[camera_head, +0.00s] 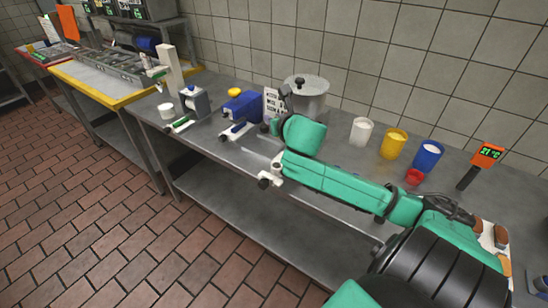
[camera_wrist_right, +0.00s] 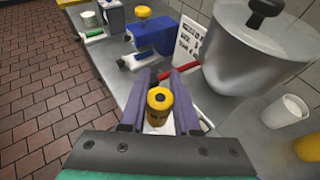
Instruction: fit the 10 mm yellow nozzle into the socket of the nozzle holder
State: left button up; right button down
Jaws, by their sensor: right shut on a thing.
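My right gripper (camera_wrist_right: 158,90) has its two grey-purple fingers on either side of the yellow nozzle (camera_wrist_right: 160,99), which shows a dark round hole in its upper end. The nozzle is held over the steel bench. In the head view the right gripper (camera_head: 269,180) is near the bench's front edge, and the nozzle cannot be made out there. A blue block with a yellow knob (camera_head: 242,105) stands beyond the gripper; it also shows in the wrist view (camera_wrist_right: 153,36). I cannot tell for sure which fixture is the nozzle holder, and no socket is clear. My left gripper is out of view.
A steel pot (camera_head: 308,98) and a printed card (camera_head: 272,103) stand behind the gripper. White (camera_head: 361,132), yellow (camera_head: 393,144) and blue (camera_head: 428,156) cups stand to the right. A grey block (camera_head: 195,102) stands to the left. The bench front (camera_head: 222,158) is clear.

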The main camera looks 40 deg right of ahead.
notch_tip(320, 180, down, 14)
jog(key=b, duration=0.1)
jog(key=c, duration=0.6)
grip_release()
jog(key=shift+w+f, duration=0.1)
jog(key=shift+c, duration=0.2)
jog(key=v, duration=1.2)
